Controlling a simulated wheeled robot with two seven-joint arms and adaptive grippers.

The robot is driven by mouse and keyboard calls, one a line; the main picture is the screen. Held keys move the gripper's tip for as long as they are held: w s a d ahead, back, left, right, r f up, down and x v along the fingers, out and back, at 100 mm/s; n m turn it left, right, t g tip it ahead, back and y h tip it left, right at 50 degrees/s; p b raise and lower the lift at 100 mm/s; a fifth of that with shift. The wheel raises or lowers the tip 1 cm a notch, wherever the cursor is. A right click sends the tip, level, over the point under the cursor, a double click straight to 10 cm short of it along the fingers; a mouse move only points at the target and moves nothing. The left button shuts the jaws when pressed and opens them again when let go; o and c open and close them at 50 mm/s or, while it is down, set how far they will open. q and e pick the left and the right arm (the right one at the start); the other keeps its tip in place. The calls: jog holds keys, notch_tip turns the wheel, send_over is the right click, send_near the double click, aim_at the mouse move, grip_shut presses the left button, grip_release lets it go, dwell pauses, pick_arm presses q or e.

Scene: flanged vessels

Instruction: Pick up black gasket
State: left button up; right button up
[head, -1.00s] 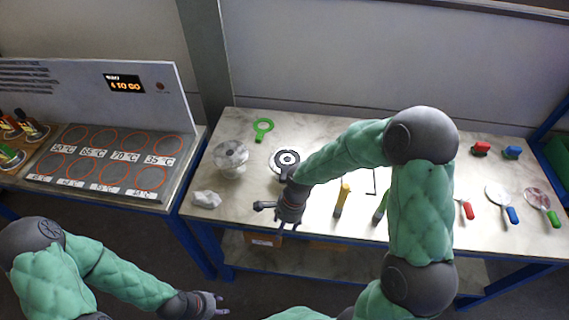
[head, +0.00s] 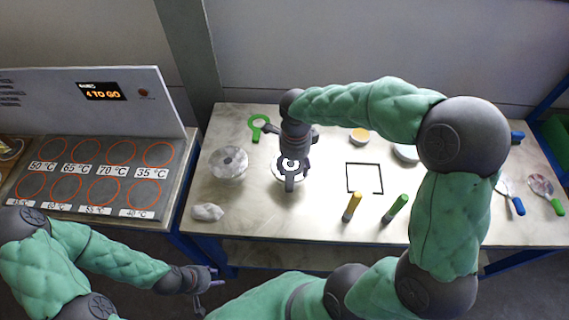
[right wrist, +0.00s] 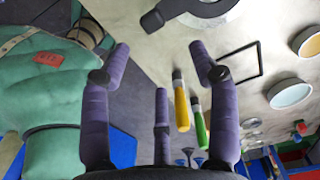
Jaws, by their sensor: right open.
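The black gasket (right wrist: 163,14) shows at the top of the right wrist view as a dark tab joined to a ring that is cut off by the frame edge. It lies by a pale flanged vessel part (right wrist: 207,12). In the head view my right gripper (head: 290,178) is directly over that spot and hides most of the gasket. In the right wrist view the right gripper (right wrist: 160,70) has its three fingers spread, with nothing between them. My left gripper (head: 208,284) is open and empty in front of the table, low in the head view.
A green gasket (head: 258,126) lies behind left. A grey flanged vessel (head: 229,162) and a white lump (head: 208,212) stand left. A black square outline (head: 364,178), yellow-handled tool (head: 352,206) and green-handled tool (head: 395,208) are right. A hotplate panel (head: 97,170) adjoins the table.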

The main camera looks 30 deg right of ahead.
aim_at(289, 186)
jog(key=f, duration=0.4)
jog(key=shift+s, duration=0.2)
jog(key=shift+w+a+f+b, duration=0.1)
jog(key=shift+a+f+b, duration=0.1)
jog(key=shift+f, duration=0.85)
jog(key=shift+w+a+f+b, duration=0.15)
jog(key=shift+a+f, duration=0.1)
jog(key=shift+f, duration=0.8)
jog(key=shift+a+f+b, duration=0.2)
jog(key=shift+f, duration=0.85)
grip_shut()
